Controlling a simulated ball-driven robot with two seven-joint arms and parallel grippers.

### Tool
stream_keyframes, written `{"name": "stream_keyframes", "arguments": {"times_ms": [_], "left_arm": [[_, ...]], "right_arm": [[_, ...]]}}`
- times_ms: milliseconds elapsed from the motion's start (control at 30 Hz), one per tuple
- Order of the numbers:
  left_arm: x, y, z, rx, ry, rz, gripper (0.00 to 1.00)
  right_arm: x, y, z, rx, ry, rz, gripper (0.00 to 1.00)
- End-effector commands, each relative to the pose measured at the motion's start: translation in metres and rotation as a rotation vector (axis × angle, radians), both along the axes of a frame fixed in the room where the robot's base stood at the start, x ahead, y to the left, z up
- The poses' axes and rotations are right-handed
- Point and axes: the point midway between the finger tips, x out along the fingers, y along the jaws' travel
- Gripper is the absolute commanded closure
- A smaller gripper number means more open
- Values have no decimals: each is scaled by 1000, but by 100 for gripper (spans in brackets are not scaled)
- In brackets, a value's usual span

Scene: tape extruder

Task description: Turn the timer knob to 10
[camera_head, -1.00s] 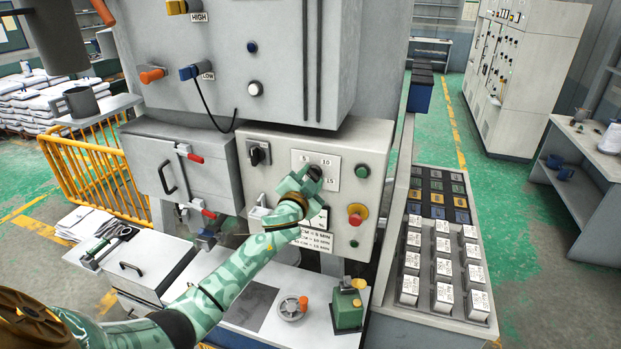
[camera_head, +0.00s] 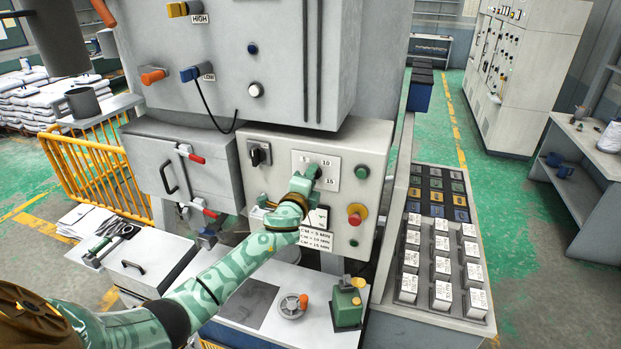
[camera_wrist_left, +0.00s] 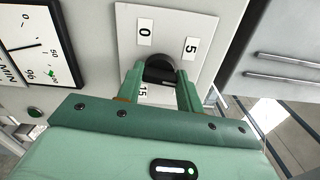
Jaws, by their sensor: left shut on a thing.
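The 0, 5 and 15 labels show there; the 10 is hidden. I cannot make out the knob's pointer. My right gripper is out of view.
A red stop button (camera_head: 356,214) and a green button (camera_head: 362,171) are right of the dial. A black switch (camera_head: 258,154) is at upper left. A label with minute settings (camera_head: 316,240) is below.

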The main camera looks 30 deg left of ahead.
Motion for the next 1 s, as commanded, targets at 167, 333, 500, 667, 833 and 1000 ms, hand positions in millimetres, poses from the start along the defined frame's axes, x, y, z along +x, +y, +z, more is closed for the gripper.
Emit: {"name": "stream_keyframes", "arguments": {"times_ms": [167, 333, 500, 667, 833, 1000], "left_arm": [[0, 0, -1, 161, 43, 0, 86], [0, -1, -1, 302, 77, -2, 86], [-1, -1, -2, 418, 105, -3, 86], [-1, -1, -3, 499, 125, -2, 86], [-1, -1, -3, 549, 139, -3, 86], [-1, -1, -4, 570, 144, -3, 86]], "right_arm": [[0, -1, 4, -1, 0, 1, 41], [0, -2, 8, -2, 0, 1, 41], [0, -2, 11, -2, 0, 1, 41], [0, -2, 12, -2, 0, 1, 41], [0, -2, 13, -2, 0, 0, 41], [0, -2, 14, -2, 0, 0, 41]]}}
